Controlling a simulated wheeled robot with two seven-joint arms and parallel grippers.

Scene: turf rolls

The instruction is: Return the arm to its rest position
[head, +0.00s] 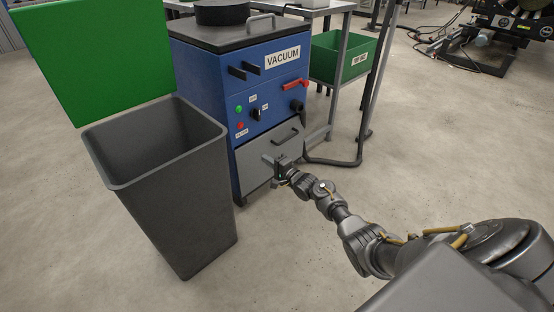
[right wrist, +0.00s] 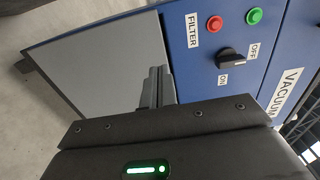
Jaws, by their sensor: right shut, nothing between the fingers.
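My right arm comes in from the lower right of the head view. Its gripper (head: 275,162) is in front of the grey lower panel (head: 254,168) of the blue vacuum cabinet (head: 230,82). The right gripper is shut and empty. In the right wrist view its closed fingers (right wrist: 157,87) stand before the grey panel (right wrist: 110,65); I cannot tell whether they touch it. The panel looks closed, with a dark handle near its top in the head view. My left gripper is not in view.
An empty grey bin (head: 190,200) stands left of the cabinet, with a green panel (head: 95,55) behind it. A green crate (head: 342,58) sits on a rack at the right. A dark hose (head: 335,162) runs along the floor. Open floor lies at the right.

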